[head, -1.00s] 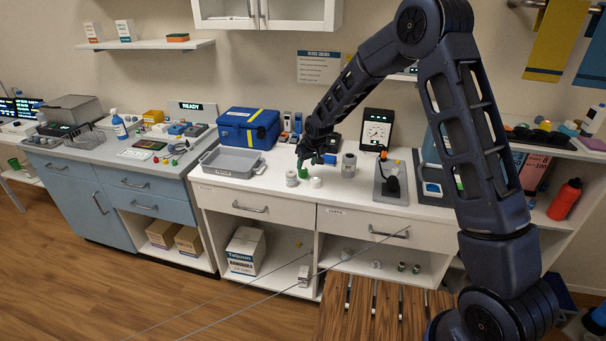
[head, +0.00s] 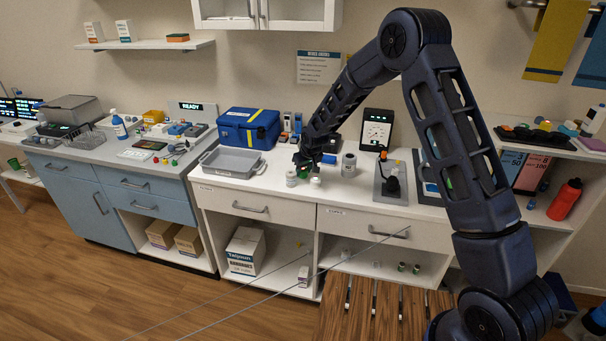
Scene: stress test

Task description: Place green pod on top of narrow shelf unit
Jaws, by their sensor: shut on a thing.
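The green pod (head: 304,174) shows as a small green patch on the white counter, between two small white jars. My gripper (head: 304,164) reaches down from above and is shut on it; the dark fingers hide most of the pod. I cannot tell whether the pod still touches the counter. A shelf unit with a white top (head: 572,153) stands at the far right, partly behind my arm; it appears to be the narrow shelf unit. Its top bears a dark tray, bottles and small coloured items.
Small white jars (head: 291,178) and a grey canister (head: 349,165) stand close to my gripper. A grey tray (head: 230,163) and a blue case (head: 249,128) are to the left.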

